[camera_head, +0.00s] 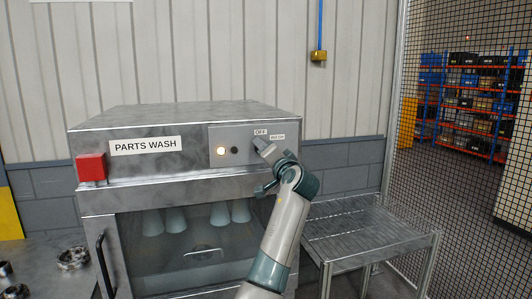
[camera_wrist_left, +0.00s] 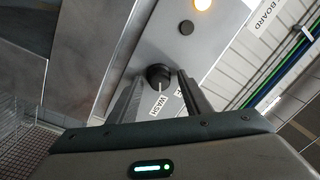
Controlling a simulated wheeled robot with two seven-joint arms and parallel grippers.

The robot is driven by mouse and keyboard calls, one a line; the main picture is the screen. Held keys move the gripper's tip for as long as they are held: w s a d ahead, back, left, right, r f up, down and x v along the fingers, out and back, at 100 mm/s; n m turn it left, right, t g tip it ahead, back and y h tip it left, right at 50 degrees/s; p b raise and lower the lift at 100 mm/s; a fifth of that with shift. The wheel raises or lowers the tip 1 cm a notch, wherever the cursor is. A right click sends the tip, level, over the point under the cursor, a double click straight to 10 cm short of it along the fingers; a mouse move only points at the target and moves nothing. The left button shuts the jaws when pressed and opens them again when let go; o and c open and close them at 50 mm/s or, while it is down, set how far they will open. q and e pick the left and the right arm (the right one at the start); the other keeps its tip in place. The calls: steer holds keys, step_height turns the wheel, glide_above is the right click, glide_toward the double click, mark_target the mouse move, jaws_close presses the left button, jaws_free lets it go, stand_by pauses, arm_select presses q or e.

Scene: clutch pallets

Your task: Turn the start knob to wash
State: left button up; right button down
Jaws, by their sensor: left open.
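The start knob (camera_wrist_left: 158,73) is a small black dial on the grey control panel (camera_wrist_left: 160,40) of the parts washer. A white line on the knob appears to point toward the WASH label (camera_wrist_left: 160,106) in the left wrist view. A second label beside it is partly covered by a finger. My left gripper (camera_wrist_left: 160,76) is open, with one finger on each side of the knob and a small gap at both sides. In the head view my left gripper (camera_head: 264,167) is at the panel and hides most of the knob. My right gripper is not in view.
The panel has a lit lamp (camera_head: 221,150) and a dark button (camera_head: 234,150). A red box (camera_head: 91,168) is on the washer's left front. A metal rack table (camera_head: 350,225) stands at the right, before a mesh fence (camera_head: 455,175).

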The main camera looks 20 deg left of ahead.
arm_select(q)
steer(key=b+v, duration=0.7)
steer(key=v, duration=1)
steer(key=shift+b, duration=0.35)
steer(key=shift+s+d, duration=0.15)
